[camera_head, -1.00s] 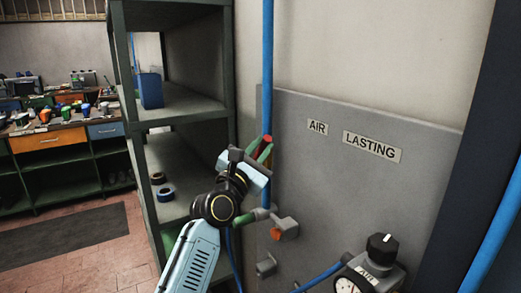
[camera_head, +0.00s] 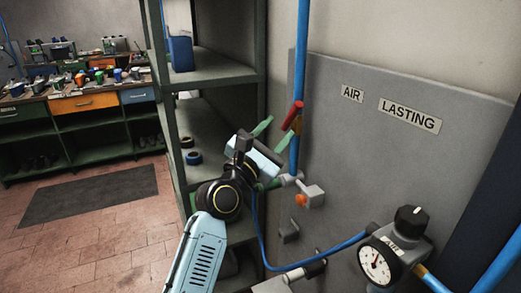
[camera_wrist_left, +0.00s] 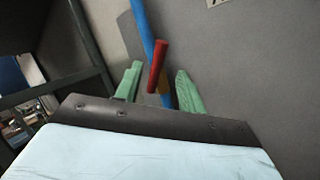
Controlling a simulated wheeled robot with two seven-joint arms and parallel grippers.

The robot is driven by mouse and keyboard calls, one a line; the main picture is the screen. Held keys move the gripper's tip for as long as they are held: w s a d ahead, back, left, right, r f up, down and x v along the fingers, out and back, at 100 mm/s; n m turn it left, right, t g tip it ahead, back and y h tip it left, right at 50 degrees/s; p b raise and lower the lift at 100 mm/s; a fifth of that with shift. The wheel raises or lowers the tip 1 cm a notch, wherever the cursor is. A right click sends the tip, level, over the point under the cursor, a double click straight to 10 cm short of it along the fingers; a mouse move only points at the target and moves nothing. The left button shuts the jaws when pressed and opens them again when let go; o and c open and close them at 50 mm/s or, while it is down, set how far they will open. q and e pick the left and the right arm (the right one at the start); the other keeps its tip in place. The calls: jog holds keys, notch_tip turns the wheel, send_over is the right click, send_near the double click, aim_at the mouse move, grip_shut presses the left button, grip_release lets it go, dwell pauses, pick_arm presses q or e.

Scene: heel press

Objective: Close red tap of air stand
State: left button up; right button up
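The red tap handle (camera_head: 292,115) is on the blue vertical pipe (camera_head: 301,60), with a brass-coloured body (camera_head: 297,126) beside it. The handle slants up and to the right, at an angle to the pipe. My left gripper (camera_head: 276,131) has green fingers spread apart, just left of and below the handle, and looks empty. In the left wrist view the red handle (camera_wrist_left: 157,66) appears between the two open fingers (camera_wrist_left: 158,86); whether either touches it I cannot tell. My right gripper is not in view.
A grey panel with an AIR label (camera_head: 352,93) and a LASTING label (camera_head: 409,115) stands behind the pipe. A pressure gauge (camera_head: 376,266) with a black knob (camera_head: 410,217) is at lower right. A green shelf rack (camera_head: 219,78) stands close on the left.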

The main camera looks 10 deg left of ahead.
pick_arm(q)
jog(key=v, duration=0.6)
jog(key=shift+s+a, duration=0.1)
jog(key=shift+c, duration=0.4)
